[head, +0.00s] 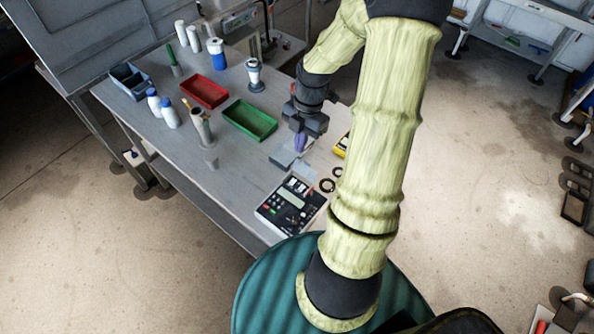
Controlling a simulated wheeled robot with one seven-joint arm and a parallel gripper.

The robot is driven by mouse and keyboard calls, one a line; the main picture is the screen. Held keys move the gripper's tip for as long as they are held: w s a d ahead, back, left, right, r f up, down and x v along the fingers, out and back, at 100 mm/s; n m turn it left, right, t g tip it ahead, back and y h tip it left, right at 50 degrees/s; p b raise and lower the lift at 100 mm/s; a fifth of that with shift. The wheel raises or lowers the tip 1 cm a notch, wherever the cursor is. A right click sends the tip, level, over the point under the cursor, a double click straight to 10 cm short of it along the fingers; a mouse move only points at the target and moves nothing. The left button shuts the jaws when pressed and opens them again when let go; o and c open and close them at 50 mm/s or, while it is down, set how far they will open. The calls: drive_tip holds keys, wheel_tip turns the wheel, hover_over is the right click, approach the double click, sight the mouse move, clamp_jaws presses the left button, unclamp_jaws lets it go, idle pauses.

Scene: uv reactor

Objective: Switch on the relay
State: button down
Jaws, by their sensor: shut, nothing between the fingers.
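My gripper (300,142), with purplish fingertips, is shut and empty at the right part of the grey workbench (235,180). It points down over or just behind a small flat grey block (283,159); I cannot tell if they touch. A control box (289,207) with a light display, a dark lower panel and small coloured buttons lies at the bench's near edge, nearer to me than the gripper. No label is readable, so I cannot tell which of these is the relay. No switch position can be made out.
A red tray (204,91), a green tray (249,120), white bottles (169,113) and a holder with tools (201,128) stand left of the gripper. A yellow device (342,146) and dark rings (327,185) lie close to my arm. Bare bench lies left of the control box.

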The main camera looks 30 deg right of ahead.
hover_over(294, 180)
drive_tip(key=x, duration=0.2)
drive_tip(key=d+x, duration=0.1)
drive_tip(key=x, duration=0.2)
drive_tip(key=d+p+x, duration=0.1)
drive_tip(key=x, duration=0.2)
drive_tip(key=shift+w+f, duration=0.2)
drive_tip(key=shift+f, duration=0.2)
drive_tip(key=f, duration=0.2)
drive_tip(key=shift+w+d+f+p, duration=0.15)
drive_tip(key=shift+d+f+p, duration=0.1)
drive_tip(key=shift+f+p, duration=0.15)
drive_tip(key=shift+f, duration=0.45)
drive_tip(key=shift+w, duration=0.2)
